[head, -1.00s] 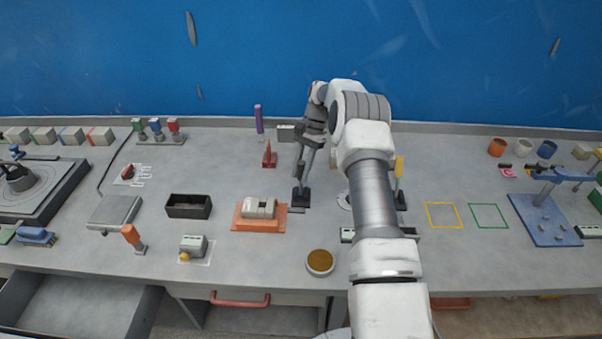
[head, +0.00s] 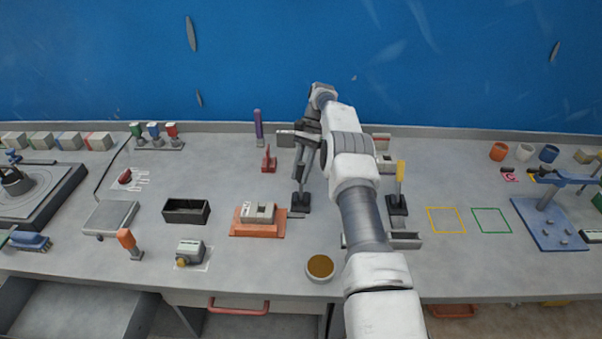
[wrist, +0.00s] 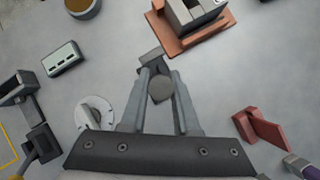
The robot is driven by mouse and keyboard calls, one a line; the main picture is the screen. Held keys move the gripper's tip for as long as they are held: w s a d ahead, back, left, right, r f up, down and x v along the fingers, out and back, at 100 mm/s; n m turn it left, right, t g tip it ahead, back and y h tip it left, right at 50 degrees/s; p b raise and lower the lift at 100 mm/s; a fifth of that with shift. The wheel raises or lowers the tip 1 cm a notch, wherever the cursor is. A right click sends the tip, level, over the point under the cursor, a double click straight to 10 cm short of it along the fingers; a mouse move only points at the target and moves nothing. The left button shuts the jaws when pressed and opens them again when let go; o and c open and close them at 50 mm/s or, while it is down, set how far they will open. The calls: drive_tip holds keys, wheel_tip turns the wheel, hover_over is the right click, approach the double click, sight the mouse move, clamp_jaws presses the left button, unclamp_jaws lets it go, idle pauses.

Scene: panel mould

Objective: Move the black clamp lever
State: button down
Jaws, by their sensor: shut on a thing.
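The black clamp lever stands on a small dark base (head: 300,203), right of the orange block with a grey part on it. My gripper (head: 301,186) points down over this base, and its fingers hide most of the lever. In the wrist view, a dark round knob (wrist: 160,89) sits between the two fingers of my gripper (wrist: 158,76), which are shut on it. The dark base (wrist: 149,63) shows just beyond the fingertips. The lever's exact tilt cannot be told.
An orange block (head: 240,231) with a grey part lies left of the gripper. A red bracket (head: 268,160) stands behind it. A yellow-handled clamp (head: 399,189) stands to the right. A round brown-filled dish (head: 320,267) is in front.

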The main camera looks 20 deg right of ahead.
sight(301, 162)
idle(0.3)
drive_tip(key=c, duration=0.6)
unclamp_jaws()
drive_tip(key=shift+c, duration=0.2)
wheel_tip(301, 162, up, 4)
drive_tip(key=shift+d+r+b, duration=0.1)
drive_tip(key=shift+r+b, duration=0.1)
drive_tip(key=shift+b, duration=0.15)
drive_tip(key=s+d+r+b, duration=0.1)
drive_tip(key=s+d+r, duration=0.5)
drive_tip(key=s+d, duration=0.1)
drive_tip(key=shift+s+d+r, duration=0.35)
drive_tip(key=shift+d, duration=0.45)
drive_tip(key=shift+c, duration=0.2)
